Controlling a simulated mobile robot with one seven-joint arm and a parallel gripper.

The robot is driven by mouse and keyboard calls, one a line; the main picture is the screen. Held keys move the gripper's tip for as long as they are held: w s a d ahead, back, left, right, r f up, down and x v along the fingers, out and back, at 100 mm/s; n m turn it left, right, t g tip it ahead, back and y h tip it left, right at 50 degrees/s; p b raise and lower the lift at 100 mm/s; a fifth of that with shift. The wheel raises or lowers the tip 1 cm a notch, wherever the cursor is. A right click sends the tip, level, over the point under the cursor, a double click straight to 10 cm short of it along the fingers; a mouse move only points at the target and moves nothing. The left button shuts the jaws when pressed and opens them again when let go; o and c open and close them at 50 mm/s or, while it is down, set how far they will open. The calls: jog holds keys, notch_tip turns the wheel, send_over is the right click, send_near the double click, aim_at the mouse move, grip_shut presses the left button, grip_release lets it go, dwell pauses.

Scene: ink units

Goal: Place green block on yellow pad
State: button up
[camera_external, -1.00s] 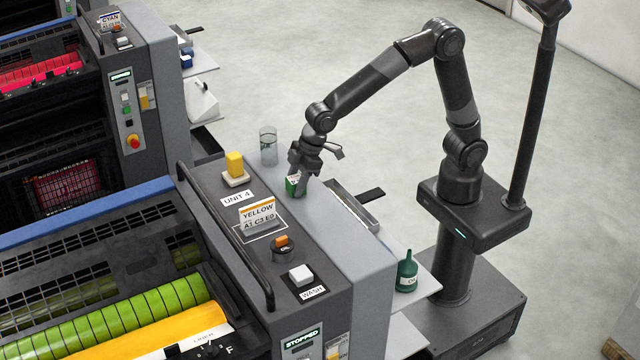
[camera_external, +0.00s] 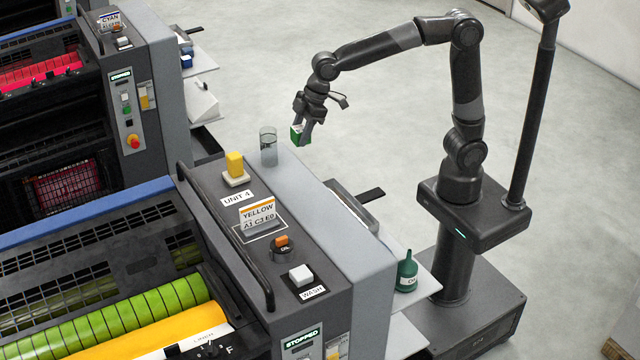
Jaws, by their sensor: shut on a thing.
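My gripper (camera_external: 302,138) is shut on a small green block (camera_external: 297,134) with a pale top edge. It holds the block in the air above the light grey side ledge of the near press unit, just right of a clear glass. A yellow block (camera_external: 235,163) sits on a small white base at the back of the dark console. I cannot tell which of these is the yellow pad.
The clear glass (camera_external: 268,146) stands on the ledge (camera_external: 325,215) near the block. A dark handrail (camera_external: 226,240) runs along the console. An orange-topped knob (camera_external: 282,248) and a white WASH button (camera_external: 301,276) sit nearer. A green bottle (camera_external: 406,272) stands on a side shelf.

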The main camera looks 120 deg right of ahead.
jog(key=w+d+r+n, duration=0.1)
jog(key=w+d+r, duration=0.4)
jog(key=d, duration=0.2)
jog(key=w+d+r, duration=0.5)
jog(key=d, duration=0.2)
send_over(229, 157)
jog(key=s, duration=0.2)
jog(key=f, duration=0.7)
jog(key=shift+w+f, duration=0.15)
jog(key=shift+w, duration=0.05)
jog(key=shift+f, duration=1.95)
jog(key=shift+f, duration=0.1)
jog(key=o, duration=1)
jog(key=shift+c, duration=0.2)
